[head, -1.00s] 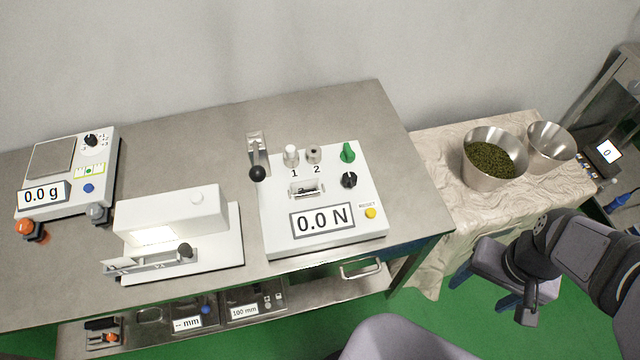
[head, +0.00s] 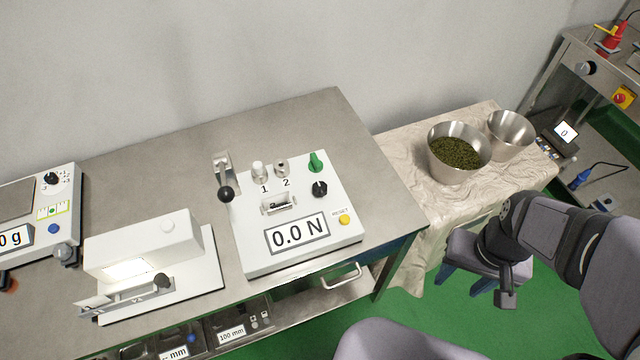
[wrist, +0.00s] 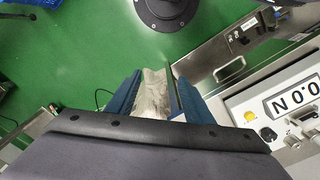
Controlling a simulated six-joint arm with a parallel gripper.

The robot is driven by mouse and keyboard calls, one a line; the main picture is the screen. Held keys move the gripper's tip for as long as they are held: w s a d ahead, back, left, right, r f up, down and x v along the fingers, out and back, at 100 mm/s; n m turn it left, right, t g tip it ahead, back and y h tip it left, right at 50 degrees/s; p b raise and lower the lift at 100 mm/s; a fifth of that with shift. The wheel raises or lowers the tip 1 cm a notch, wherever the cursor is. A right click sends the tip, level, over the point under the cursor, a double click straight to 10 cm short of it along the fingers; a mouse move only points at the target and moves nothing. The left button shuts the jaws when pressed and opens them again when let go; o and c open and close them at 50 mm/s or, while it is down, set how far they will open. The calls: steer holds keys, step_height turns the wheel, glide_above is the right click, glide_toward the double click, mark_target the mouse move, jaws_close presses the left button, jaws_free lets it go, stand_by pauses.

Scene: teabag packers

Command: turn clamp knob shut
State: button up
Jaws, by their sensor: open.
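The white force tester (head: 256,250), with its "0.0 N" display, stands on the steel table. On its right side are a green knob (head: 316,161) and a black knob (head: 320,188); I cannot tell which one is the clamp knob. A small metal clamp (head: 277,204) sits in a slot left of the black knob. My gripper (head: 464,283) is right of the table, beside the cloth-covered stand, well apart from the tester. In the wrist view its blue fingers (wrist: 153,75) are apart with nothing between them. The tester's black knob (wrist: 268,134) also shows there, at the right edge.
A bowl of green leaves (head: 440,165) and an empty bowl (head: 510,140) stand on the cloth. A handle (head: 342,276) juts from the table's front.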

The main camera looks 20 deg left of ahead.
steer(key=w+a+r+n+p, duration=0.1)
steer(key=w+a+r+n, duration=0.25)
steer(key=w+a, duration=0.35)
steer(key=n+p, duration=0.4)
steer(key=n, duration=1)
glide_above(320, 187)
steer(key=shift+w+d+f, duration=0.1)
steer(key=shift+d+f, duration=0.05)
steer(key=shift+f, duration=0.8)
steer(key=shift+a, duration=0.3)
steer(key=shift+d+f+p, duration=0.1)
steer(key=shift+f+p, duration=0.95)
steer(key=shift+f, duration=2.65)
steer(key=c, duration=1)
